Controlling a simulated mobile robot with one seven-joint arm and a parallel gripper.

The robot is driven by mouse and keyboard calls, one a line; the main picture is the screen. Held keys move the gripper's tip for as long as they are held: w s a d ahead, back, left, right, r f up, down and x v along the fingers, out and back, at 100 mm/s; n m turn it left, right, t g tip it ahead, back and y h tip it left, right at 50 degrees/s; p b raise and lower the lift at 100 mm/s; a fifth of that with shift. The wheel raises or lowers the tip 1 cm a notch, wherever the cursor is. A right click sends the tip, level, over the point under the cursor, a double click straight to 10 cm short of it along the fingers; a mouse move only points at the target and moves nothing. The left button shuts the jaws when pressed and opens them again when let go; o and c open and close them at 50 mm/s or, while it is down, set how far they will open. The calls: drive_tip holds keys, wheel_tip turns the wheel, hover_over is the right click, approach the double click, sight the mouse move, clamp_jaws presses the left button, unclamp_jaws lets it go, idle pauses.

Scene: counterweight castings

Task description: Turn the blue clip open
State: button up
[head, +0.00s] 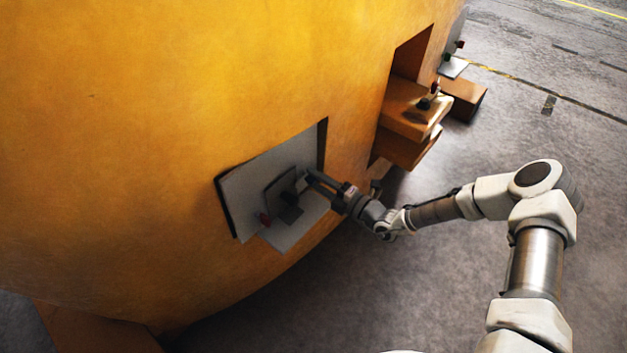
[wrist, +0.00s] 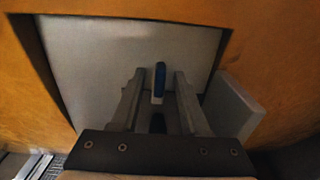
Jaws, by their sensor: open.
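The blue clip (wrist: 160,80) is a narrow upright piece against a pale grey panel (wrist: 90,60) in the wrist view. My gripper (wrist: 158,76) is open, with one finger on each side of the clip and a visible gap to each. I cannot tell how far the fingertips are from the panel. In the head view my gripper (head: 308,179) reaches into a square recess in the orange casting, over the grey panel (head: 245,183). The blue clip cannot be made out there, near the dark fittings and my fingers.
The curved orange casting (head: 170,110) surrounds the recess. A grey plate (wrist: 233,107) stands out at right in the wrist view. Orange ledges (head: 408,110) project farther back. Open floor lies right.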

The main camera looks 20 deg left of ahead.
drive_tip(key=shift+w+a, duration=0.15)
drive_tip(key=shift+a, duration=0.3)
drive_tip(key=shift+c, duration=0.2)
clamp_jaws()
